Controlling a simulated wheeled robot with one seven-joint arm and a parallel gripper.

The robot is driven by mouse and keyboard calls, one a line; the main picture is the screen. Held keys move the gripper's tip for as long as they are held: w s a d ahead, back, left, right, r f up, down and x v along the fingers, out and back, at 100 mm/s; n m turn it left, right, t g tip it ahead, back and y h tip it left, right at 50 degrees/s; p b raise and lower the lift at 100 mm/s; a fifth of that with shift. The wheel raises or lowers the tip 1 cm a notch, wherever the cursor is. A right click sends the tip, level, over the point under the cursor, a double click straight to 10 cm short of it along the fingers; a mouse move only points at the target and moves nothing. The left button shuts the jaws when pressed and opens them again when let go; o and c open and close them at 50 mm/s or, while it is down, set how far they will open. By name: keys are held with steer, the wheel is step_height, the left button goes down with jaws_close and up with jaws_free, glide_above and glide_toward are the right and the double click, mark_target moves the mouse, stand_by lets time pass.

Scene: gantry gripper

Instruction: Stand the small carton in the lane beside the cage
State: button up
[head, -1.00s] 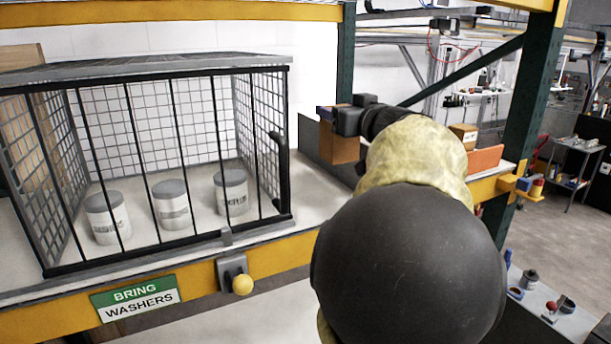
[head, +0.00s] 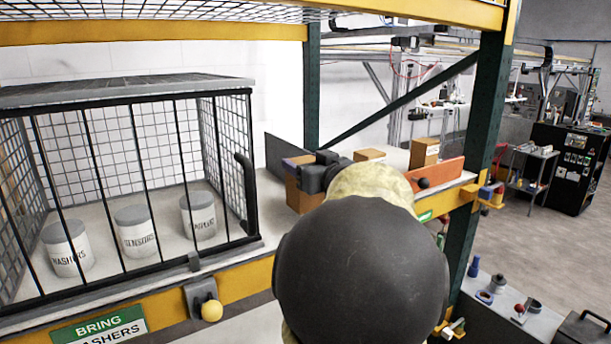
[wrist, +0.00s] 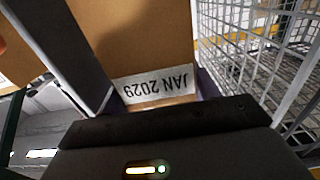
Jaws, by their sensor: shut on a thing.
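My gripper (head: 312,172) is shut on a small brown carton (head: 298,198), to the right of the cage. In the wrist view the carton (wrist: 160,50) fills the upper middle, with a white label reading JAN 2029 upside down. The black-barred cage (head: 122,92) stands on the shelf at left, its front closed; its mesh (wrist: 255,50) shows close at right in the wrist view. The carton's lower part is partly hidden by my arm, so I cannot tell whether it touches the shelf.
Three labelled canisters (head: 135,232) stand inside the cage. A dark grey panel (head: 280,153) rises behind the carton. Two other cartons (head: 425,152) (head: 369,154) and an orange board (head: 438,179) are farther right. A green upright (head: 485,110) stands at the shelf's right end. A yellow knob (head: 211,311) projects in front.

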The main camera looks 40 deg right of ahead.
step_height(320, 180, down, 3)
steer(key=shift+r, duration=0.1)
steer(key=o, duration=0.9)
